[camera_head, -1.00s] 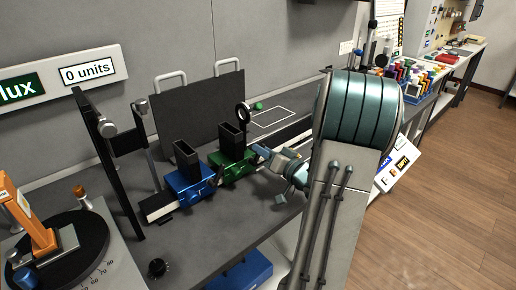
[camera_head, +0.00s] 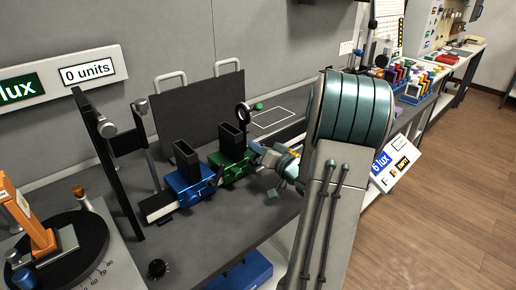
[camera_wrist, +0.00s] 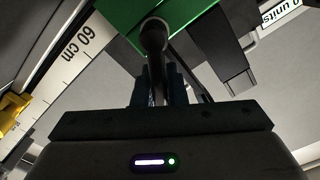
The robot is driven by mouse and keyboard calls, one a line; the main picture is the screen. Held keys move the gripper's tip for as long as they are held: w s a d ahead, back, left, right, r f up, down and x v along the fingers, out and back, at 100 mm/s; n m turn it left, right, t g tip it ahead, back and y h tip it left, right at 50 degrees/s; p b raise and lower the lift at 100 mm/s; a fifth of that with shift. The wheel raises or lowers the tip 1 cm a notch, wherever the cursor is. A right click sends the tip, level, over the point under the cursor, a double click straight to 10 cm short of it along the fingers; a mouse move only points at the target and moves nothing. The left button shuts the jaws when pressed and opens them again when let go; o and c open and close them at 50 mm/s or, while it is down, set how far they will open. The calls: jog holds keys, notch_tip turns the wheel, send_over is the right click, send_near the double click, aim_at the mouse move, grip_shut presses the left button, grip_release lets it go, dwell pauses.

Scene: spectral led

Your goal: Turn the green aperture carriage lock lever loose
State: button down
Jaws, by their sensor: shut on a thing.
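The green carriage (camera_head: 232,168) sits on the rail in the head view, with a black upright block on top, to the right of the blue carriage (camera_head: 188,184). In the wrist view the green body (camera_wrist: 110,20) fills the top. A dark lever with a rounded end (camera_wrist: 154,36) comes from it towards me. My gripper (camera_wrist: 158,88) is shut on this lever, its fingers on either side of the stem. In the head view my gripper (camera_head: 258,151) is at the right side of the green carriage, and the lever cannot be made out.
A black board with two handles (camera_head: 195,110) stands behind the carriages. A round lens on a post (camera_head: 243,114) is close behind the green one. A dark frame (camera_head: 113,150) and an orange device on a turntable (camera_head: 75,250) stand left. A scale (camera_wrist: 75,55) runs beside the carriage.

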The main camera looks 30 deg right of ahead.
jog(key=shift+s+a+r+n+b, duration=0.1)
jog(key=shift+a+n+b, duration=0.3)
jog(key=shift+n+b, duration=0.5)
jog(key=shift+a+r+n+b, duration=0.15)
jog(key=shift+a+n+b, duration=0.2)
jog(key=shift+n+b, duration=0.6)
jog(key=shift+s+a+r+n+b, duration=0.1)
jog(key=shift+a+n+b, duration=0.4)
jog(key=shift+n, duration=0.65)
jog(key=shift+d, duration=0.1)
jog(key=c, duration=1.5)
grip_release()
jog(key=shift+o, duration=0.2)
jog(key=shift+r, duration=0.1)
